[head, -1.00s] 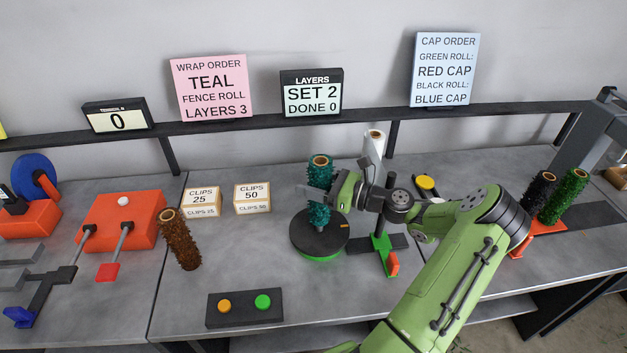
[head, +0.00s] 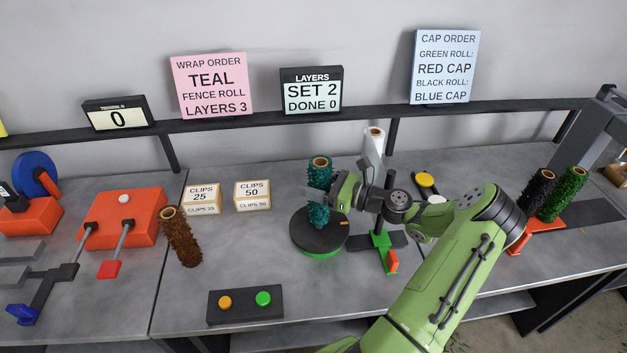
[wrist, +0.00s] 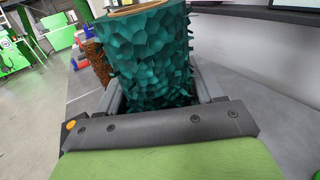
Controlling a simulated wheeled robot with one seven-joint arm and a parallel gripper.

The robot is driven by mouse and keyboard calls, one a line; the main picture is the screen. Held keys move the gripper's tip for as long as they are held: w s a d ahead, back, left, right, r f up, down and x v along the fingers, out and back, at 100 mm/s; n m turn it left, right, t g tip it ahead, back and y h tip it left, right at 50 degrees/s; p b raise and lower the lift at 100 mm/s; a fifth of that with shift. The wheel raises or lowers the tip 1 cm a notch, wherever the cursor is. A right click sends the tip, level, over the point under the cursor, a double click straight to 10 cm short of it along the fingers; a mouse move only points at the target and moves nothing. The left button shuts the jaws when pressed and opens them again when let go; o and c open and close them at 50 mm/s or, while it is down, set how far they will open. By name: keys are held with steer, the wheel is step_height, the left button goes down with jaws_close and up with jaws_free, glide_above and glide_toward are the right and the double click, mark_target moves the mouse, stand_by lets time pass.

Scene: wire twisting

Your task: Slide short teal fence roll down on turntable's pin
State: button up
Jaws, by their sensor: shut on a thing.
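The short teal fence roll (head: 319,171) stands about upright over the turntable (head: 303,243), a dark disc with a green rim. My gripper (head: 319,194) is shut on the roll around its middle, coming from the right. The roll's lower end is right above or touching the disc; I cannot tell which. The turntable's pin is hidden, so I cannot tell how far the roll is over it. In the wrist view the teal roll (wrist: 152,50) fills the space between the two fingers, its tan core rim at the top.
A white roll (head: 374,143) and a green stand with a red-orange handle (head: 391,262) are close behind and right of the turntable. A button box (head: 245,303) lies in front. A brown roll (head: 180,240) and clip boxes (head: 252,195) are left. Bare table lies between.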

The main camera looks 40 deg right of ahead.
steer(key=shift+f+b, duration=0.45)
steer(key=shift+f, duration=1)
steer(key=o, duration=1.2)
steer(key=v, duration=0.7)
steer(key=shift+s+p, duration=0.25)
steer(key=shift+p, duration=0.15)
steer(key=shift+s+d+f, duration=0.1)
steer(key=shift+d, duration=0.05)
